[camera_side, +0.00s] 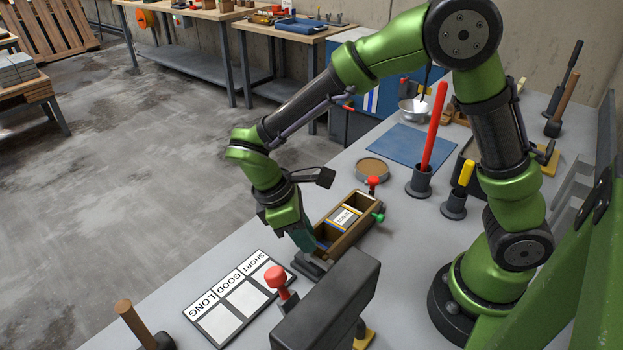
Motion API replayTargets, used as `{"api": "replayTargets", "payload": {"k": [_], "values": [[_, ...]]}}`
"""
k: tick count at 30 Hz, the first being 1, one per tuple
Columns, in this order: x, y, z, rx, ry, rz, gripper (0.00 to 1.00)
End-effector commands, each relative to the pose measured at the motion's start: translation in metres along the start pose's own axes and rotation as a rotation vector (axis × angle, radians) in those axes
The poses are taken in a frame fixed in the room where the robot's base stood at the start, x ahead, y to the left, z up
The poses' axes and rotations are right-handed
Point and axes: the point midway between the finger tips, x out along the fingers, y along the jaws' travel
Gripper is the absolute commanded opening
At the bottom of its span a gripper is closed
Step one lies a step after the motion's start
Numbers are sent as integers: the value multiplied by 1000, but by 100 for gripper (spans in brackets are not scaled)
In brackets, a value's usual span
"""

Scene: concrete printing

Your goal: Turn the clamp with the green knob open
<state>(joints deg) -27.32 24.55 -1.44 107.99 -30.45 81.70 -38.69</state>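The green knob (378,217) sticks out from the right long side of a wooden mold box (358,230). The box lies on the grey table and has a white label card and blue-edged parts inside. A red knob (373,181) stands at the far end of the box. My gripper (304,243) points down at the near left end of the box, apart from the green knob. Its fingertips are small and partly hidden against the box end and a dark base, so I cannot tell whether they are open, touching or holding something.
A board marked SHORT, GOOD, LONG (240,300) lies front left. A red-knobbed handle (277,279) and a large dark block (327,304) stand in front. A round tan dish (372,169), red rod (434,127) and yellow handle (466,173) stand behind and right of the box.

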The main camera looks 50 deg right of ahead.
Motion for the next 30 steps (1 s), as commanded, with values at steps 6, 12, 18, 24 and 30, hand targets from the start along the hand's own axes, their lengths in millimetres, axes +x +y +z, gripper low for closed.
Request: {"api": "replayTargets", "payload": {"k": [6, 12, 18, 24, 30], "values": [[0, 0, 0, 4, 0, -1, 0], [0, 1, 0, 49, 1, -20, 0], [0, 2, 0, 159, 1, -66, 0], [0, 4, 0, 322, 1, -134, 0], [0, 5, 1, 499, 1, -207, 0]]}}
